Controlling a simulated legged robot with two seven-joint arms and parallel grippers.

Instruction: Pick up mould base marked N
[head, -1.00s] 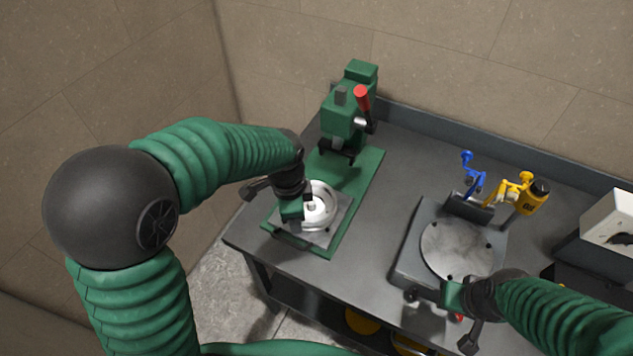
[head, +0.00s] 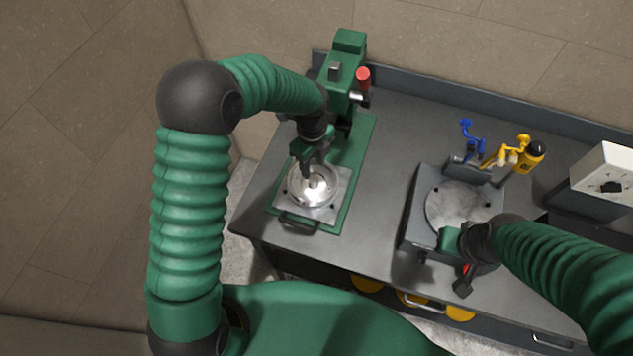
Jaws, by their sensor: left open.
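A shiny round metal mould part (head: 322,192) sits on a square metal plate (head: 338,186) with a dark front handle (head: 298,223). The plate rests on the green base of the press (head: 354,165). No letter N is readable on it. My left gripper (head: 309,170) is open, pointing down over the back of the round part; I cannot tell whether it touches. A grey block with a round metal disc (head: 455,204) stands to the right. My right gripper (head: 445,240) is at the block's front right edge, its fingers hidden.
The green press column with a red-knobbed lever (head: 363,77) stands behind my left gripper. Blue (head: 472,138) and yellow (head: 512,152) handled parts stand behind the grey block. A white box (head: 607,175) is at the right. The table (head: 390,140) is clear between press and block.

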